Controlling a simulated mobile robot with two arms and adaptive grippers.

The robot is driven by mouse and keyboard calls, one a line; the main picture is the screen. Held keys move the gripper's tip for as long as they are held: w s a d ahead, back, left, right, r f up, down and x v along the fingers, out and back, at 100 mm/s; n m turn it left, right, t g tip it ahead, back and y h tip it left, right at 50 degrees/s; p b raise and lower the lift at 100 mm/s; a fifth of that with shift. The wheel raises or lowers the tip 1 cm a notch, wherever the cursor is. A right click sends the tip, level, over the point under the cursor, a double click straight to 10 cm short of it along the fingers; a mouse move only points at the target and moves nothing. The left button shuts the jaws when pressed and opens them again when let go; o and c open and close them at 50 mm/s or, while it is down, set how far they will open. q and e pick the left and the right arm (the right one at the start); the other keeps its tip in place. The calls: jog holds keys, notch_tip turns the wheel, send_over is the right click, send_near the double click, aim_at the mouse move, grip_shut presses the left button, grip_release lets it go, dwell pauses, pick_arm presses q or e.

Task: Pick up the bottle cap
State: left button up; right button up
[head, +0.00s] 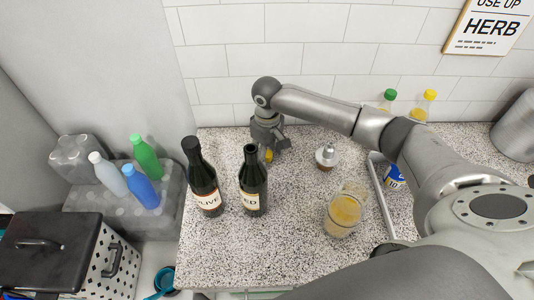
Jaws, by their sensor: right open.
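My right gripper (270,148) points down over the back of the speckled counter (290,240), behind the dark open-necked bottle (252,182). It is open. A small yellow thing (268,156), which looks like the bottle cap, shows at the fingertips. I cannot tell whether the fingers touch it. A second dark bottle (202,180), with a dark top and an "OLIVE" label, stands upright to the left. My left gripper is not in view.
A small jar (327,156) and a glass jug (343,211) stand on the counter to the right. Bottles with green (389,95) and yellow (429,96) caps stand at the back right. The counter's front middle is clear. A dark-lidded bin (60,250) is at the lower left.

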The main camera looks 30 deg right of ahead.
jog(key=c, duration=0.9)
jog(key=shift+o, duration=0.2)
